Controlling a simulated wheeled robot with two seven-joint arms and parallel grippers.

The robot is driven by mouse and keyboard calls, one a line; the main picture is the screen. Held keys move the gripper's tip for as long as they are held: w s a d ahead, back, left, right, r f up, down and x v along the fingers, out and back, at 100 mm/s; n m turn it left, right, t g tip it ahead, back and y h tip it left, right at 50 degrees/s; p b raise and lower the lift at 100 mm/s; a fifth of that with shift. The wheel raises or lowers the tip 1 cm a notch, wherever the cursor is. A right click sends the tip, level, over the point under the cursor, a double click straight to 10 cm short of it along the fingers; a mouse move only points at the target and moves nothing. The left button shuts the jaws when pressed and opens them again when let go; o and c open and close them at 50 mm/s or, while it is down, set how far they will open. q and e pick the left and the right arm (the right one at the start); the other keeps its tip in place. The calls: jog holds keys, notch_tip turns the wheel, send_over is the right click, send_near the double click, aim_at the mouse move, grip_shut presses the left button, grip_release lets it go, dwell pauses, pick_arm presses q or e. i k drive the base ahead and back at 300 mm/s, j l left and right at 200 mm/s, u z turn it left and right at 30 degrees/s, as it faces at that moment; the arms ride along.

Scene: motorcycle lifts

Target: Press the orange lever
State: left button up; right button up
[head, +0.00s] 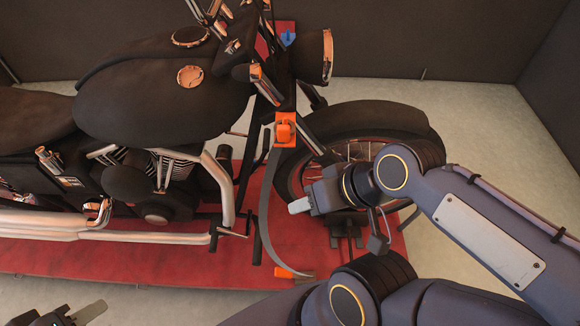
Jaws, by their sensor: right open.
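An orange buckle-like part (285,130) sits at the top of a grey strap (262,205), beside the motorcycle's front fork. A second, smaller orange piece (292,273) is at the strap's lower end, near the red lift platform's edge. I cannot tell for certain which is the lever. My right gripper (300,206) is open, below the upper orange part and above the lower one in the picture, apart from both. Only one pale finger shows clearly. My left gripper (88,313) is at the bottom left edge, partly cut off, far from both orange parts.
A black motorcycle (150,95) stands on the red lift platform (130,262), its front wheel (372,125) close behind my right gripper. A black wheel chock-like piece (345,236) is below the wheel. Pale floor is free at right; dark walls stand behind.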

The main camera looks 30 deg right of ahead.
aim_at(279, 272)
jog(key=k+l+z, duration=0.25)
jog(key=k, duration=0.2)
jog(key=k+l+z, duration=0.3)
jog(key=k+j, duration=0.05)
jog(key=k, duration=0.05)
